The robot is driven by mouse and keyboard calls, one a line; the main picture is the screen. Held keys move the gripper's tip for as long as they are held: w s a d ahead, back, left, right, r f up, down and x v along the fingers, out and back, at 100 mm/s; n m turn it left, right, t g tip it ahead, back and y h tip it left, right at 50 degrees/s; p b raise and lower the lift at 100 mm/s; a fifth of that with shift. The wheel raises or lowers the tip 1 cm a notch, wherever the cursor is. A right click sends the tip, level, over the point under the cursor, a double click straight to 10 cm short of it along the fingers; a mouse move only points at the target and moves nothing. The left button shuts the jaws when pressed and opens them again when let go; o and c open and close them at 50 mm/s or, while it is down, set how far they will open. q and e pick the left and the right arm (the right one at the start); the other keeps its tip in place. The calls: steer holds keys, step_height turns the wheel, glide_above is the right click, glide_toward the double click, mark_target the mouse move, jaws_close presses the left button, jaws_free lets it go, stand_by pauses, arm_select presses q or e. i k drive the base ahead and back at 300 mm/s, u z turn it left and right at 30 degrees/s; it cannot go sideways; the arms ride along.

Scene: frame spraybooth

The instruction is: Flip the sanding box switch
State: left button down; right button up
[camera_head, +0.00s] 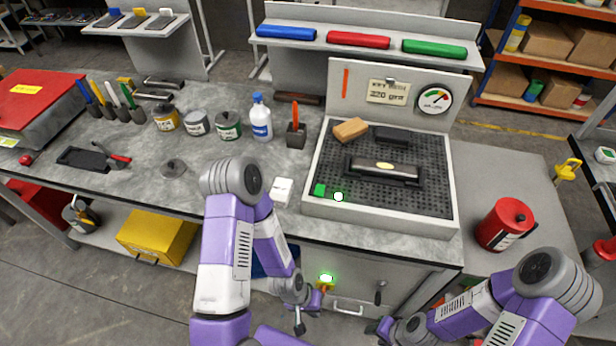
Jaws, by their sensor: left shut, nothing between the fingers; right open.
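The sanding box (380,215) stands on the workbench with a dark perforated top and a back panel. Below it, a lit green lamp (326,278) shows on the cabinet front, with a small orange-yellow fitting (325,287) just under it. This fitting may be the switch; its position is too small to tell, and my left wrist is close beside it. My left gripper (299,325) is shut and empty, low in front of the cabinet. My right gripper (381,328) is open and empty, near the bottom edge, right of the left one.
A dark sanding block (383,171) and a tan block (350,130) lie on the perforated top. A red can (505,224) stands on the right. Cans, a bottle (260,118) and tools fill the bench on the left. A cabinet handle (347,309) sits between my grippers.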

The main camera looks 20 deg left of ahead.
mark_target(318, 191)
steer(key=u, duration=0.75)
steer(key=k, duration=0.3)
steer(key=z, duration=0.05)
